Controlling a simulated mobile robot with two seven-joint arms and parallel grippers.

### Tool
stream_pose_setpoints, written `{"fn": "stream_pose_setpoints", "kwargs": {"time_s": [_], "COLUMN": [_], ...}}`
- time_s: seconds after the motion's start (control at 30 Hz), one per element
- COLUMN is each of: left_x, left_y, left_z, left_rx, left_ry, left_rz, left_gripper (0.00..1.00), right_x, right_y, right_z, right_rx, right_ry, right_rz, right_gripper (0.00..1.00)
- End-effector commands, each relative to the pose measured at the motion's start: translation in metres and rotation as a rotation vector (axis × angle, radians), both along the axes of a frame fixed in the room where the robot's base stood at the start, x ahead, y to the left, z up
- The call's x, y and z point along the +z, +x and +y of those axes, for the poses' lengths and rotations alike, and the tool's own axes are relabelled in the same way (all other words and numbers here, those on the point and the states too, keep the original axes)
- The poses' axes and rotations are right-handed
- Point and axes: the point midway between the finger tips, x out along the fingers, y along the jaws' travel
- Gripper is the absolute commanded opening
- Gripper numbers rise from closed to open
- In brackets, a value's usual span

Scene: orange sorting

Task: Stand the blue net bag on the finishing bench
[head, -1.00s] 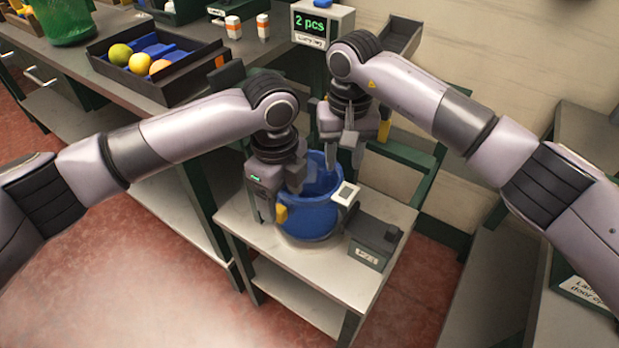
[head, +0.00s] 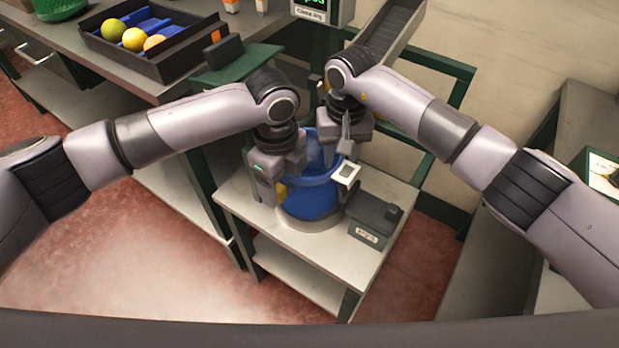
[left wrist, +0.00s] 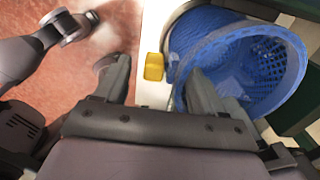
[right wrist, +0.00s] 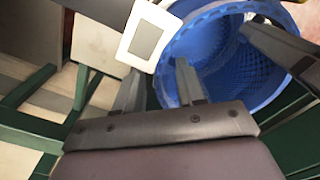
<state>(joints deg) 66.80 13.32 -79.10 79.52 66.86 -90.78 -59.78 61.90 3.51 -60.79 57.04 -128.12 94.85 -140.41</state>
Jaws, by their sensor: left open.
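The blue net bag (head: 311,199) stands open-topped on a small light table (head: 351,257). Its mesh inside shows in the left wrist view (left wrist: 240,75) and right wrist view (right wrist: 215,45). My left gripper (head: 283,182) is open at the bag's left rim, one finger over the bag's mouth, the other outside; a yellow tab (left wrist: 154,67) lies between them. My right gripper (head: 337,152) is at the bag's right rim, fingers apart, near a white-framed grey panel (head: 346,174). I cannot tell whether either touches the bag.
A dark box-like device (head: 374,218) sits on the table right of the bag. A bench (head: 60,60) at the back left holds a dark tray (head: 180,65) with several fruits. A sloping chute (head: 392,30) and green frame (head: 440,65) stand behind. Floor at left is clear.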

Motion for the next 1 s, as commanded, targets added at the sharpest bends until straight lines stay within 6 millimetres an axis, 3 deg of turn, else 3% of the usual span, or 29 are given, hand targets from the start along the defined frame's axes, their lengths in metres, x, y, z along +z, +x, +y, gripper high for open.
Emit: {"fn": "stream_pose_setpoints", "kwargs": {"time_s": [0.1,0.3,0.73,0.83,0.87,0.9,1.0], "left_x": [-0.013,-0.027,-0.031,-0.031,-0.031,-0.031,-0.031], "left_y": [-0.001,0.000,0.000,0.000,0.000,0.000,0.000], "left_z": [0.000,0.000,0.000,0.000,0.000,0.000,0.000], "left_rx": [0.000,0.000,0.000,0.000,0.000,0.000,0.000], "left_ry": [0.000,-0.001,0.000,0.000,0.000,0.000,0.000], "left_rz": [0.002,0.001,0.000,0.000,0.000,0.000,0.000], "left_gripper": [0.69,0.69,0.69,0.37,0.27,0.18,0.18], "right_x": [-0.022,-0.045,-0.052,-0.052,-0.052,-0.052,-0.052], "right_y": [-0.001,0.000,0.000,0.000,0.000,0.000,0.000], "right_z": [0.001,0.001,0.000,0.000,0.000,0.000,0.000], "right_rx": [0.000,0.000,0.001,0.001,0.001,0.001,0.002], "right_ry": [0.003,0.001,0.000,0.000,0.000,0.000,0.000], "right_rz": [0.004,0.002,0.000,0.000,0.000,0.000,0.000], "right_gripper": [0.39,0.39,0.39,0.06,0.00,0.00,0.00]}}
